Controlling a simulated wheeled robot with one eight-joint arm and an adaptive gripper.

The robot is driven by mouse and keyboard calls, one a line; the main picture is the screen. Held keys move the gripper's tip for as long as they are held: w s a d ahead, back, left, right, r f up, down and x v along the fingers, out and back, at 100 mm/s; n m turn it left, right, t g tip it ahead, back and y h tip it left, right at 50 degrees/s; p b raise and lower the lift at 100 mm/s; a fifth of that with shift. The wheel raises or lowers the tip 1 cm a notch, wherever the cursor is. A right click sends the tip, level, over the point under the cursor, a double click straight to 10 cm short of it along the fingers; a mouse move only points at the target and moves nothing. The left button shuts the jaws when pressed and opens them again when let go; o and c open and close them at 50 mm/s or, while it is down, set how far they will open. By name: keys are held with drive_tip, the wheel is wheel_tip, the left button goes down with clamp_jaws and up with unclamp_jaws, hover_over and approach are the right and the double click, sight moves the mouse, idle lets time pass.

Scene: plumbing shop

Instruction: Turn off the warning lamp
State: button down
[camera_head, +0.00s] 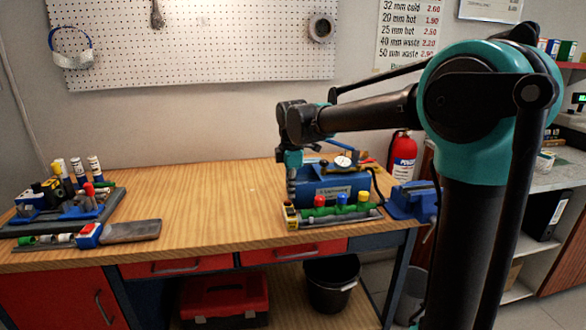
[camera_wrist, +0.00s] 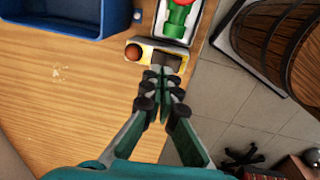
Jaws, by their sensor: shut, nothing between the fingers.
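A small yellow box (camera_wrist: 146,43) with a brownish-red dome (camera_wrist: 133,52) and a dark recessed part beside the dome lies near the bench edge in the wrist view. I take it to be the warning lamp. The dome looks dull, but I cannot tell for sure whether it is lit. In the head view the yellow box (camera_head: 291,215) stands at the left end of a rail of valves. My gripper (camera_wrist: 164,74) is shut and empty, its tips pointing at the box's near side. I cannot tell whether they touch. In the head view my gripper (camera_head: 291,200) is just above the box.
A green valve rail (camera_head: 338,211) with coloured caps adjoins the box. A blue machine (camera_head: 331,186) with a gauge stands behind it, and a blue vise (camera_head: 411,201) to the right. A barrel (camera_wrist: 282,42) shows beyond the edge.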

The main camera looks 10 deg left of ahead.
sight(290, 208)
wheel_tip(290, 208, up, 9)
drive_tip(key=w, duration=0.1)
drive_tip(key=shift+a, duration=0.25)
drive_tip(key=shift+r, duration=0.1)
drive_tip(key=s+d+f+m, duration=0.2)
drive_tip(key=d+f+m, duration=0.45)
drive_tip(key=d, duration=0.35)
drive_tip(key=s+d+f+m+t, duration=0.2)
drive_tip(key=s+d+f+m, duration=1.3)
drive_tip(key=s+d+f, duration=0.4)
drive_tip(key=shift+s+d+f+t, duration=0.15)
drive_tip(key=shift+d+f+t, duration=0.2)
drive_tip(key=shift+f, duration=0.6)
drive_tip(key=shift+a, duration=0.1)
